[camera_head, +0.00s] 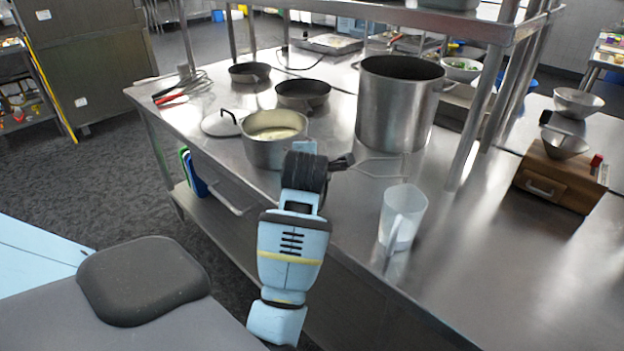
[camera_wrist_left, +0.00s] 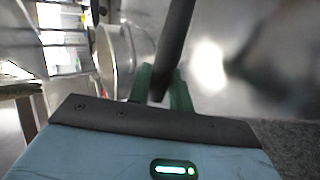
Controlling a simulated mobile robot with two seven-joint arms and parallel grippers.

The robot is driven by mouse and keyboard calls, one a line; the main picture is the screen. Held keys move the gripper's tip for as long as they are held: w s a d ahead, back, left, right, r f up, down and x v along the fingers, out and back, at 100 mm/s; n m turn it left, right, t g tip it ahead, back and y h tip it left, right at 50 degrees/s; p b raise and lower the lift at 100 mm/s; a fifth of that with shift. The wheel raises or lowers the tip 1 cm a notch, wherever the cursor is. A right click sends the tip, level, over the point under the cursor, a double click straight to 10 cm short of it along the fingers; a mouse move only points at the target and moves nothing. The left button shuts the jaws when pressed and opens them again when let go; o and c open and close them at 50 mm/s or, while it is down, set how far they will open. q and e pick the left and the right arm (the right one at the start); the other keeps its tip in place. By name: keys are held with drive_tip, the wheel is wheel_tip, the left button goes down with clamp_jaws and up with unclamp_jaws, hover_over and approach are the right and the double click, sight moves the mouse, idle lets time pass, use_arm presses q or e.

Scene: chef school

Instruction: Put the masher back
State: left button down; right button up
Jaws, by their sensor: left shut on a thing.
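My left gripper (camera_head: 328,163) is raised over the near side of the steel table, beside the pot of pale food (camera_head: 262,152). It is shut on the masher (camera_head: 380,167); the dark handle points toward the gripper and the thin metal wire end reaches right, in front of the tall stock pot. In the left wrist view the dark handle (camera_wrist_left: 176,40) runs up between the green fingertips (camera_wrist_left: 165,84). Part of the handle is hidden by the gripper in the head view. My right gripper is not in view.
The tall steel stock pot (camera_head: 398,105) stands behind the masher. A clear jug (camera_head: 402,216) stands at the table's near edge. Two dark pans (camera_head: 302,94), a lid (camera_head: 221,123) and a whisk (camera_head: 188,85) lie left. A shelf post (camera_head: 474,120) rises at right. The right front tabletop is clear.

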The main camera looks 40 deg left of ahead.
use_arm(q)
drive_tip(key=shift+w+d, duration=0.25)
drive_tip(key=shift+w, duration=0.2)
drive_tip(key=shift+w+d+f, duration=0.1)
drive_tip(key=shift+w+f, duration=0.1)
drive_tip(key=shift+f, duration=1.55)
drive_tip(key=shift+f, duration=0.6)
drive_tip(key=c, duration=1.3)
unclamp_jaws()
drive_tip(key=shift+f, duration=0.1)
drive_tip(key=shift+o, duration=0.2)
drive_tip(key=shift+r, duration=0.25)
drive_tip(key=shift+r+v, duration=0.25)
drive_tip(key=shift+v, duration=3.75)
drive_tip(key=shift+w, duration=0.15)
